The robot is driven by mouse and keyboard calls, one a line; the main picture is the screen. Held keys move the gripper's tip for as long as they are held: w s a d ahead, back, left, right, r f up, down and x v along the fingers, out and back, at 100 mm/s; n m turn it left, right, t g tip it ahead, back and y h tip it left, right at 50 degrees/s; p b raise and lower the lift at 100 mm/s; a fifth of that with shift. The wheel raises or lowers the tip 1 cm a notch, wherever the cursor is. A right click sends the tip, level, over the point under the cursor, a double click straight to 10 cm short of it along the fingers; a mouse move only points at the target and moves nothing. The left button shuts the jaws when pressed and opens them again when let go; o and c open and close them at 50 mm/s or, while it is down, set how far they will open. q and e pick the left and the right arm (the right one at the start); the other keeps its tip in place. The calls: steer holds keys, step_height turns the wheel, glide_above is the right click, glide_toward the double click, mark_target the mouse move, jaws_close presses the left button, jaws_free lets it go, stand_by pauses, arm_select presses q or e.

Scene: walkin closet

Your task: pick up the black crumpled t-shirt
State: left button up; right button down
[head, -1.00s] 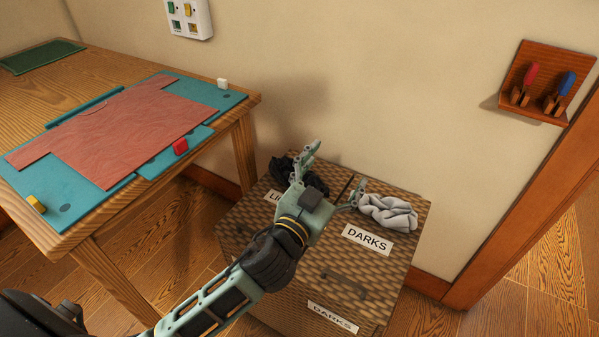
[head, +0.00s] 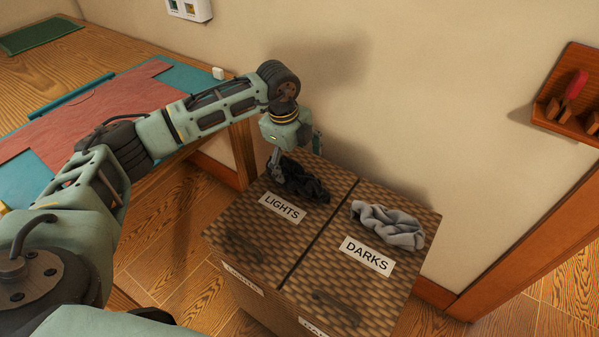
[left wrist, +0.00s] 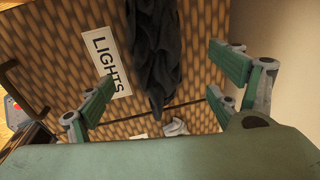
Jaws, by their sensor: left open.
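The black crumpled t-shirt (head: 306,183) lies on the lid marked LIGHTS, toward the back of the hamper. It also shows in the left wrist view (left wrist: 154,55), between the two sides of my open gripper. My left gripper (head: 292,165) points down over the shirt's back left part, with a finger beside the shirt. In the left wrist view the gripper's fingers (left wrist: 163,82) are wide apart and nothing is clamped between them. I cannot tell whether a finger touches the cloth. My right gripper is not in view.
The wicker hamper (head: 325,235) has a second lid marked DARKS, with a grey crumpled cloth (head: 388,225) on it. A wooden table (head: 75,60) with a folding board and a red shirt stands left. A wall rack (head: 570,110) hangs at right.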

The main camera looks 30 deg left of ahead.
arm_select(q)
steer(key=shift+y, duration=0.3)
steer(key=f, duration=0.2)
steer(key=a+f, duration=0.1)
steer(key=f, duration=0.1)
steer(key=a+f+b, duration=0.1)
steer(key=f, duration=0.1)
steer(key=shift+w+f, duration=0.3)
steer(key=shift+w, duration=0.1)
steer(key=shift+w+f, duration=0.1)
steer(key=shift+f, duration=0.35)
steer(key=c, duration=1.3)
steer(key=shift+c, duration=0.2)
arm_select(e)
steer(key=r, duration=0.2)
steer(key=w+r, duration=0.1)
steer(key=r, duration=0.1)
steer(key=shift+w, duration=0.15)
arm_select(q)
steer(key=shift+r, duration=0.2)
